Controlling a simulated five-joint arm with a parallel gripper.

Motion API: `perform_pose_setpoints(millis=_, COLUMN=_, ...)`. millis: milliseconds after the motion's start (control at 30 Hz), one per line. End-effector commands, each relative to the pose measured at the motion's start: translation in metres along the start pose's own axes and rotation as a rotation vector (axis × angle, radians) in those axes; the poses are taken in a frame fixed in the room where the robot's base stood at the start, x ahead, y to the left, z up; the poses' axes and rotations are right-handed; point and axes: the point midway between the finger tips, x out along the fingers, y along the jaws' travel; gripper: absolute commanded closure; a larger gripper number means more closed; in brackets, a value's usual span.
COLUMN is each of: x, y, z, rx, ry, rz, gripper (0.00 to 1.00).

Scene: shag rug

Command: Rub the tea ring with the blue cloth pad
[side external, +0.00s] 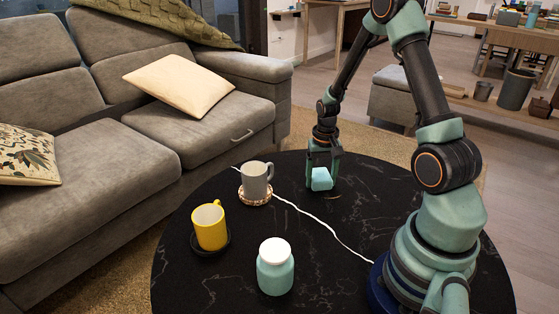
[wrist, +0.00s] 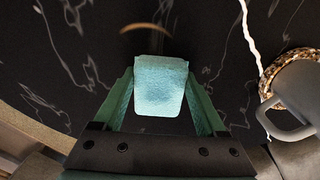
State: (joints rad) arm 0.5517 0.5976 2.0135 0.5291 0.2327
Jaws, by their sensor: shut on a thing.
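The blue cloth pad (side external: 321,179) is a light blue block between the fingers of my gripper (side external: 323,165), low over the black round table (side external: 300,215). Whether it touches the tabletop I cannot tell. In the wrist view the pad (wrist: 160,86) sits between both fingertips (wrist: 160,80), and my gripper is shut on it. The tea ring (wrist: 143,28) shows there as a thin brown arc just beyond the pad's far edge, partly hidden. In the side view it is a faint brown mark (side external: 333,197) just in front of the pad.
A grey mug (side external: 256,180) stands on a beaded coaster (side external: 255,199) left of my gripper. A yellow mug (side external: 210,228) on a dark coaster and a teal jar (side external: 275,270) with a white lid stand nearer. The tabletop around the ring is clear.

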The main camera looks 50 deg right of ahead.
Motion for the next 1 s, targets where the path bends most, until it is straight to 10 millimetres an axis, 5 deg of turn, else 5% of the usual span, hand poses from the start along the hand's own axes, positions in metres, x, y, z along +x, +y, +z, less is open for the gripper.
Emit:
perform_pose_setpoints(millis=867, x=0.0, y=0.057, z=0.058, rx=0.003, ry=-0.003, rz=0.0, gripper=0.78)
perform_pose_setpoints(millis=1000, x=-0.025, y=0.056, z=0.055, rx=0.0, ry=0.008, rz=-0.001, gripper=0.78)
